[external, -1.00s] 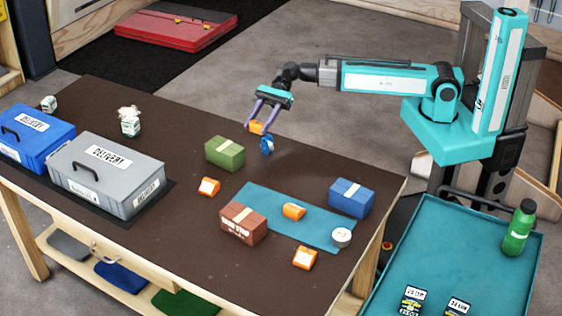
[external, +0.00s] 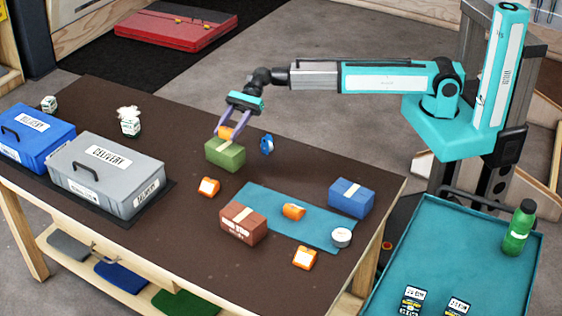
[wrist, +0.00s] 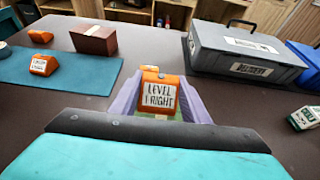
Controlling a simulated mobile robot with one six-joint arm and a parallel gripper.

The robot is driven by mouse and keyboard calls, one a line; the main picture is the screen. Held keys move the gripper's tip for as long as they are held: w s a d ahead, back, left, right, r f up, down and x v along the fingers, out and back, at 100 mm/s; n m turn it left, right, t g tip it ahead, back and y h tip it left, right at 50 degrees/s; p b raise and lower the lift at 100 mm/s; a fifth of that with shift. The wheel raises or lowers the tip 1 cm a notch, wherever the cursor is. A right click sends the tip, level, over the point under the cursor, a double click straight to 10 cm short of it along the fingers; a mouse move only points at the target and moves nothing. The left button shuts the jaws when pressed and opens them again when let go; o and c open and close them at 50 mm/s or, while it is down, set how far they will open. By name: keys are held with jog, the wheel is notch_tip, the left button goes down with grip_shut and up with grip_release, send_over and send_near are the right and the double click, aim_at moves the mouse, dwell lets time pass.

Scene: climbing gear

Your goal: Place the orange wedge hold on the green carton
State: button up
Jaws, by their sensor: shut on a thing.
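My gripper (external: 229,132) is shut on an orange wedge hold (external: 226,133). In the wrist view the held wedge (wrist: 158,94) sits between the purple fingers, with a label reading "LEVEL 1 RIGHT". The green carton (external: 225,156), with a pale tape strip, stands on the dark table directly below the held wedge. The wedge appears at or just above the carton's top; I cannot tell whether they touch. In the wrist view the carton is mostly hidden behind the wedge and fingers.
Other orange wedges stand on the table (external: 208,187), on the teal mat (external: 293,211) and near the front edge (external: 304,258). A brown carton (external: 243,223), a blue carton (external: 351,198), a blue item (external: 267,144) and a grey delivery box (external: 105,174) stand around.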

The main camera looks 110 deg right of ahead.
aim_at(224, 146)
jog(key=shift+w, duration=0.5)
jog(key=shift+w, duration=0.1)
jog(key=shift+w+d+f, duration=0.1)
jog(key=shift+w+f, duration=0.05)
jog(key=shift+w, duration=0.25)
jog(key=shift+f+p, duration=0.65)
jog(key=shift+f, duration=1.05)
jog(key=shift+s+f, duration=0.1)
jog(key=o, duration=1.1)
jog(key=shift+c, duration=0.2)
